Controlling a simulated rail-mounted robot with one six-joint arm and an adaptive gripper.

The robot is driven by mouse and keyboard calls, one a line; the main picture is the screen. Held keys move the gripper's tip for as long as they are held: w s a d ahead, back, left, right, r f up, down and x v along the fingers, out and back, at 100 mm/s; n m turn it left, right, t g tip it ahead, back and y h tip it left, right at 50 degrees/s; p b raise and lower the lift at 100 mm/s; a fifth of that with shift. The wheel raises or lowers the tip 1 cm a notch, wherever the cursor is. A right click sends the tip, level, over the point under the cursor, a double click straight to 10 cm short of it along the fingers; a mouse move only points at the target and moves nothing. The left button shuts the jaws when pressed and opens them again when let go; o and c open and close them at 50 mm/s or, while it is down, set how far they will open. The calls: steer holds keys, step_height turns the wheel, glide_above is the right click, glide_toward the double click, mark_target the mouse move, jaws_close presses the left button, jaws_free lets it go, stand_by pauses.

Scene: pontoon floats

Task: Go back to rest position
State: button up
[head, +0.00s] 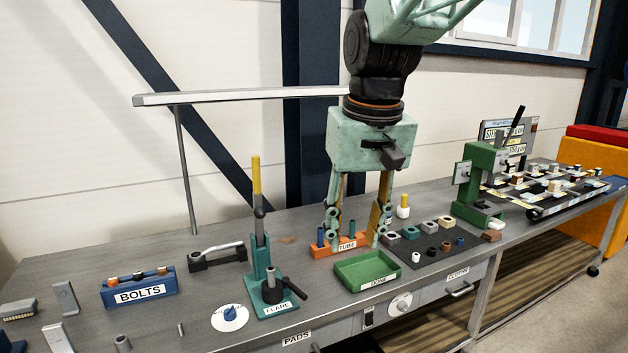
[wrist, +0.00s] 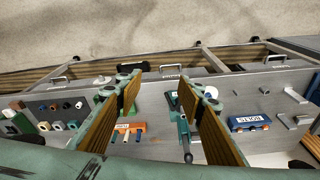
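My gripper (head: 355,230) hangs pointing down over the workbench (head: 230,260), behind the green DONE tray. Its two fingers are wide apart with nothing between them. In the head view they overlap the orange TUBE rack (head: 324,252); whether they touch it I cannot tell. In the wrist view the open gripper (wrist: 165,95) shows its wood-coloured finger pads, and the TUBE rack (wrist: 129,128) lies below, near the left finger.
A green flare tool (head: 262,262) with a yellow handle stands left of my gripper. The DONE tray (head: 368,284) is in front. A blue BOLTS rack (head: 140,290) is at left. A dark mat (head: 425,258) with several fittings and a green press (head: 478,178) are at right.

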steer(key=s+d+f, duration=0.1)
steer(key=s+d, duration=0.3)
steer(key=s, duration=0.5)
steer(key=s+d+m+t+b, duration=0.1)
steer(key=s+d, duration=0.4)
steer(key=s, duration=0.5)
steer(key=s+d+f+m, duration=0.1)
steer(key=s+d, duration=0.3)
steer(key=s, duration=0.6)
steer(key=shift+s+d+f+t+h+b, duration=0.2)
steer(key=shift+f+t+h+b, duration=0.1)
steer(key=shift+t, duration=0.1)
steer(key=shift+w, duration=0.1)
steer(key=shift+c, duration=0.6)
